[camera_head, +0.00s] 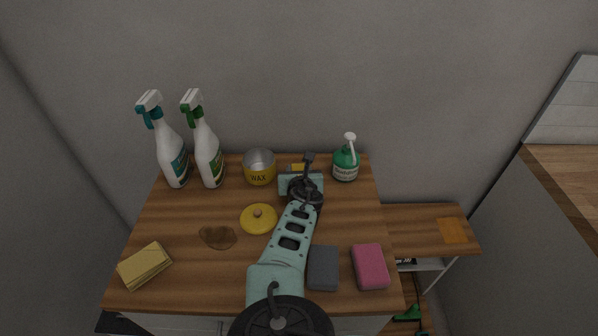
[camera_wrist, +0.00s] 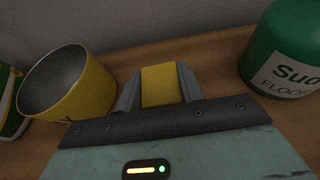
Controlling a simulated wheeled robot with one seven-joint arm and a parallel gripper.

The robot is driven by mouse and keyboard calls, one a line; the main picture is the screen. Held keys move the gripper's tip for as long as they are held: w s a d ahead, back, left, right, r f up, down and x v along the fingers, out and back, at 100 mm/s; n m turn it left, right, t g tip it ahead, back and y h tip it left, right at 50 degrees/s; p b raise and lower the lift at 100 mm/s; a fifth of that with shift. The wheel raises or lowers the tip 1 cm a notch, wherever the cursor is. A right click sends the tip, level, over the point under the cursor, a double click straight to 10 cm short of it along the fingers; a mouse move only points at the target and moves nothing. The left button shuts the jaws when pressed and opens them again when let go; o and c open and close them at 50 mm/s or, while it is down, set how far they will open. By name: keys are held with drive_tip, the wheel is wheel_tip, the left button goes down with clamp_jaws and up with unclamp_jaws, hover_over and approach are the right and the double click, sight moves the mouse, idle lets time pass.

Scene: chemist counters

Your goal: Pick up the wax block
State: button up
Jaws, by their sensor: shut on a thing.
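The wax block (camera_wrist: 161,86) is a plain yellow block. In the wrist view it sits between the two fingers of my gripper (camera_wrist: 159,88), which is shut on it. In the head view only a small yellow bit of the block (camera_head: 297,167) shows beyond my gripper (camera_head: 298,172), at the back of the wooden counter. My arm hides most of it there. Whether the block touches the counter I cannot tell.
A yellow wax tin (camera_head: 259,169) stands open just left of my gripper, its yellow lid (camera_head: 258,219) lying nearer. A green soap bottle (camera_head: 345,163) stands close on the right. Two spray bottles (camera_head: 207,150) stand at the left. Sponges (camera_head: 370,267) lie in front.

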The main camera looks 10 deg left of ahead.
drive_tip(key=shift+c, duration=0.8)
